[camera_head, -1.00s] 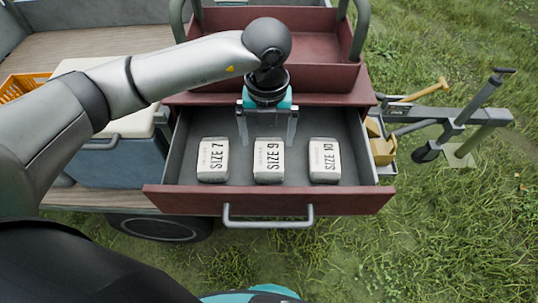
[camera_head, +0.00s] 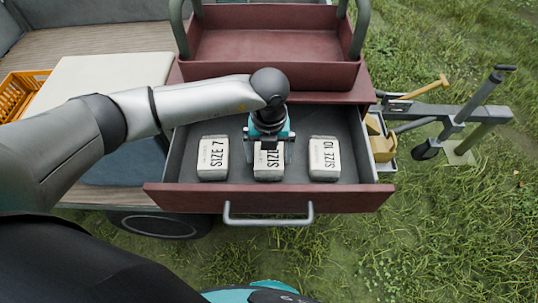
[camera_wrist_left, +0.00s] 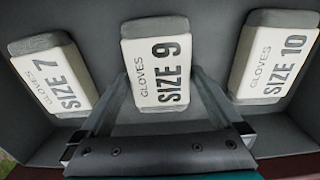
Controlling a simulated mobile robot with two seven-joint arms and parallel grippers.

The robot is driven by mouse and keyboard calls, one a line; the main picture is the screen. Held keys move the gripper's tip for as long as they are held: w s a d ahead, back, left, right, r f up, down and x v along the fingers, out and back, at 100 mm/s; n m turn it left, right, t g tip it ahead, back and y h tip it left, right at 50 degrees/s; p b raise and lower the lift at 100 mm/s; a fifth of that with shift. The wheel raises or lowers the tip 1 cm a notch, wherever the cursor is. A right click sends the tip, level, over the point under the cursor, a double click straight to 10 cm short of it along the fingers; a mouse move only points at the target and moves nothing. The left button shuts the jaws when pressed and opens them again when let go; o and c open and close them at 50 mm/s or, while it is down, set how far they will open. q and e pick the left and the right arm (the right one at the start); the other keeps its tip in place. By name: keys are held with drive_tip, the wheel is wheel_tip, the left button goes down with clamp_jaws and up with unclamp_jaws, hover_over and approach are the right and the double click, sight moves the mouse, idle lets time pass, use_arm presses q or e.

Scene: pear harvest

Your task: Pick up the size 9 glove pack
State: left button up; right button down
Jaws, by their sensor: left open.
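The size 9 glove pack (camera_head: 268,173) is white with grey ends and lies in the open drawer, between two other packs. My left gripper (camera_head: 269,160) is above it and hides part of its label in the head view. In the left wrist view the whole label of the size 9 pack (camera_wrist_left: 158,65) reads clearly. The fingers of my left gripper (camera_wrist_left: 157,100) are spread apart, near the lower end of the pack, with nothing held between them. I cannot tell how high the fingertips are above it. My right gripper is not in view.
The size 7 pack (camera_head: 213,158) lies to the left and the size 10 pack (camera_head: 324,158) to the right, with gaps between. The red drawer front (camera_head: 268,200) with its handle (camera_head: 268,221) bounds the near side. Grey drawer walls enclose the packs.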

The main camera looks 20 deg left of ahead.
use_arm(q)
drive_tip(key=c, duration=1.1)
drive_tip(key=shift+r, duration=0.1)
